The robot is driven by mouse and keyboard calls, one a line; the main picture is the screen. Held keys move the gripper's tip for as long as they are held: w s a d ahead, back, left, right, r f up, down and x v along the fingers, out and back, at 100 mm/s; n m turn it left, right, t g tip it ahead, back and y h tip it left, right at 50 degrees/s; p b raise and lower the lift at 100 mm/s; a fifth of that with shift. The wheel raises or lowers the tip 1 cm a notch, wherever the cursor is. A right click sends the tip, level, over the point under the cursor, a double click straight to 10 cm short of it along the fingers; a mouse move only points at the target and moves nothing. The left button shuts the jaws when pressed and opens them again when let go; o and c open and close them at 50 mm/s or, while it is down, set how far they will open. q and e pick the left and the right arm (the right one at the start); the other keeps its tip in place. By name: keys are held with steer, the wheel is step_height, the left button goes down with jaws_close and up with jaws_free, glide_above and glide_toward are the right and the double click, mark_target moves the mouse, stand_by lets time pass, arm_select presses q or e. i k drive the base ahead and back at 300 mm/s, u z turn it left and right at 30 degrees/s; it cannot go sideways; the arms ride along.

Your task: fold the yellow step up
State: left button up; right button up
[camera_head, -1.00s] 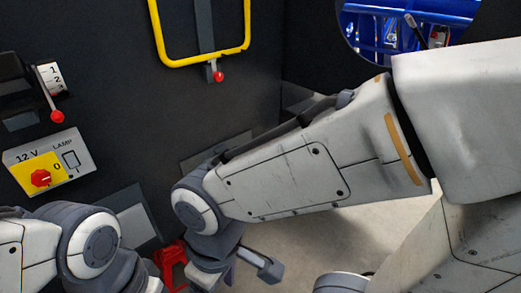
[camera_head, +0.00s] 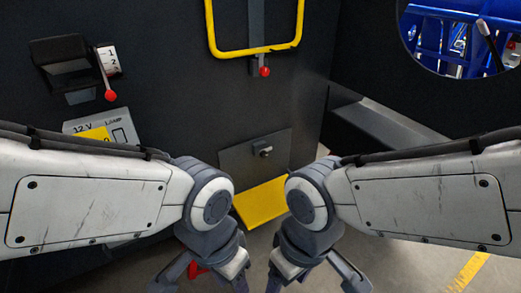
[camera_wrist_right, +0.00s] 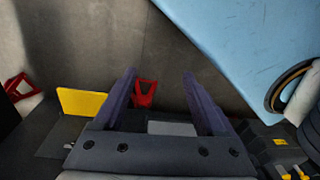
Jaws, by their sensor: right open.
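The yellow step (camera_head: 262,203) is a flat panel jutting out and down below a dark grey plate (camera_head: 235,158) low on the black chassis wall. A small latch or knob (camera_head: 263,151) sits on that plate. In the right wrist view the step (camera_wrist_right: 82,103) lies left of my fingers. My right gripper (camera_head: 312,282) is open and empty, in front of the step and apart from it; its fingers also show in the wrist view (camera_wrist_right: 160,100). My left gripper (camera_head: 205,282) is lower left of the step, fingers spread, its tips partly cut off by the frame.
A yellow handrail (camera_head: 254,51) and red-knobbed levers (camera_head: 110,95) are on the wall above. A 12 V lamp panel (camera_head: 95,132) is partly behind my left arm. Red stands (camera_wrist_right: 145,92) are on the floor. Open floor (camera_head: 390,265) lies to the right.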

mark_target(256, 206)
steer(key=u, duration=0.05)
steer(key=k, duration=0.5)
steer(key=z, duration=1.6)
steer(key=i, duration=1.2)
steer(key=u, duration=2.5)
